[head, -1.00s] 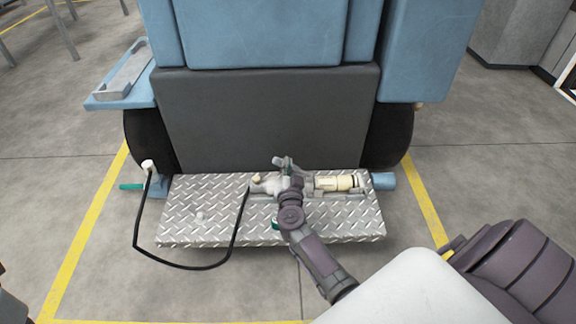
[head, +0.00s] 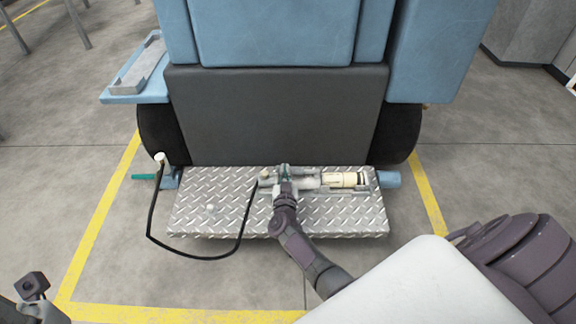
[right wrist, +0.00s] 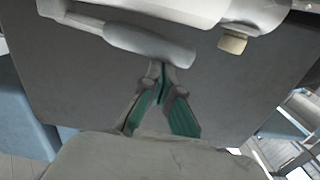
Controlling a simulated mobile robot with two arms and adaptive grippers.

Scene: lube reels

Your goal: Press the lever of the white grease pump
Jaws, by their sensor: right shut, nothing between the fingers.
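The grease pump (head: 340,180) lies on its side on a diamond-plate step, with a cream cylinder at its right end and a pale body to the left. In the right wrist view a pale rounded bar (right wrist: 150,38), which looks like its lever, crosses above my fingertips. My right gripper (head: 285,172) is over the pump's middle and hides part of it. In the right wrist view its teal-padded fingers (right wrist: 161,72) are shut and empty, tips at the bar's edge; I cannot tell if they touch. A dark part of my left gripper (head: 32,285) shows at the bottom left.
The diamond-plate step (head: 220,215) sits before a dark grey panel (head: 275,115) of a blue machine (head: 270,35). A black hose (head: 152,225) loops from the pump to a fitting on the left. The step's front left is mostly clear.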

